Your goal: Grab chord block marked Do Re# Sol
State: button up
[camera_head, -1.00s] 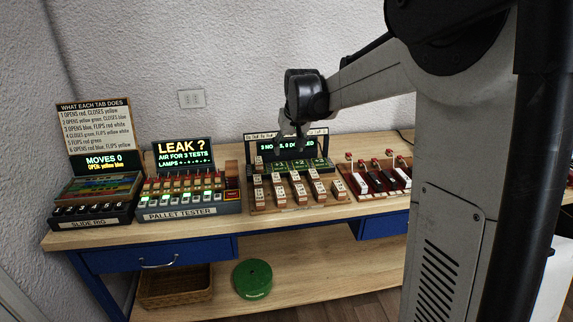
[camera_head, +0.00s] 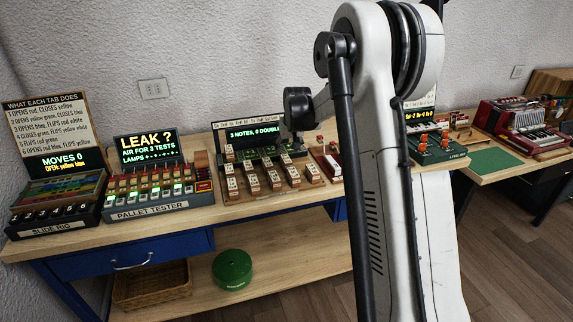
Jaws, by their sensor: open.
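Several small wooden chord blocks (camera_head: 252,183) with pale labelled faces stand in rows on a wooden rack (camera_head: 243,199). Their labels are too small to read, so I cannot tell which is Do Re# Sol. A dark display (camera_head: 245,133) behind them reads "3 NOTES, 0 DOUBL...", its right end covered by my arm. My gripper (camera_head: 299,137) is above the right back part of the rack, small and dark below my black wrist. Its fingers are hardly distinguishable; it is open, and no block shows in it.
A pallet tester (camera_head: 150,211) and a slide rig (camera_head: 55,228) stand left of the rack. Further right are a device with orange levers (camera_head: 433,150) and a red accordion (camera_head: 520,125).

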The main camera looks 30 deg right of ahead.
aim_at(286, 159)
jog(key=shift+s+x, duration=0.2)
jog(key=shift+x, duration=1.45)
jog(key=shift+s+x, duration=0.2)
jog(key=shift+x, duration=1.45)
jog(key=shift+a+f, duration=0.1)
grip_shut()
